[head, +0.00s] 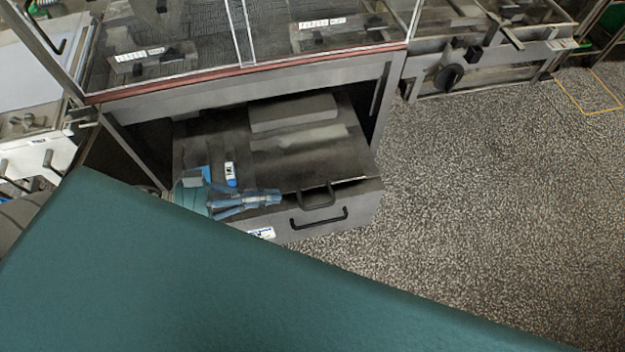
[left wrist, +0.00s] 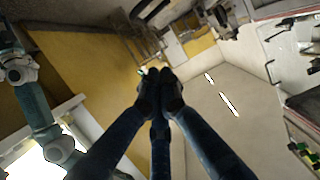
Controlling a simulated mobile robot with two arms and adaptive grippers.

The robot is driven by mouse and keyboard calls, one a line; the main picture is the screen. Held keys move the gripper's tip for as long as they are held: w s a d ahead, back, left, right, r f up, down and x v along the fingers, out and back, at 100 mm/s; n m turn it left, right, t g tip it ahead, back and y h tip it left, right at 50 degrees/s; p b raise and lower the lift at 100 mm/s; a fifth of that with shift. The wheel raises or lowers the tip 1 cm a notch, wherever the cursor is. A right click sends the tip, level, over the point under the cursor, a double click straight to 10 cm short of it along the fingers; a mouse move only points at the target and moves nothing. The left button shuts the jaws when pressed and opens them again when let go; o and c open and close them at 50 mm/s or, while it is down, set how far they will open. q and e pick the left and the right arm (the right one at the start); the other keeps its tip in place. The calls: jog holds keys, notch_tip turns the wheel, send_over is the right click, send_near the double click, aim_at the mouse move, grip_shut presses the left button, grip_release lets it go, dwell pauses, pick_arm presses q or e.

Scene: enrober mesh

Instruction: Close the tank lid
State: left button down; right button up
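The tank (head: 365,205) is a dark grey metal box that sticks out from under the machine in the head view. A dark lid panel (head: 290,170) appears to lie flat on its top, with a black loop handle (head: 317,197) at the front edge. I cannot tell whether it is fully seated. My left gripper (head: 277,197) is above the tank's front left part, its blue fingers pointing right, short of the loop handle. In the left wrist view its fingertips (left wrist: 160,80) are together with nothing visible between them. My right gripper is not in view.
A black bar handle (head: 318,217) is on the tank's front face. The machine frame with its clear panels and red-brown edge (head: 250,68) stands over the tank's rear. Speckled floor (head: 480,190) is open to the right. A white cabinet (head: 35,160) stands at left.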

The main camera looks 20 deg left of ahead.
pick_arm(q)
jog(key=p, duration=0.1)
send_over(326, 204)
jog(key=f+v, duration=0.1)
jog(key=v, duration=0.3)
jog(key=shift+a+f, duration=0.25)
jog(key=shift+f, duration=0.6)
notch_tip(326, 204, down, 4)
jog(key=shift+w+d+r, duration=0.1)
jog(key=shift+w+r, duration=0.05)
jog(key=shift+r, duration=0.05)
jog(key=shift+f, duration=0.45)
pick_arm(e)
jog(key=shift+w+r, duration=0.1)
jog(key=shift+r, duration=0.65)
pick_arm(q)
jog(key=shift+s+d+f+b, duration=0.15)
jog(key=shift+f+b, duration=0.25)
jog(key=shift+f, duration=0.7)
jog(key=shift+r, duration=0.1)
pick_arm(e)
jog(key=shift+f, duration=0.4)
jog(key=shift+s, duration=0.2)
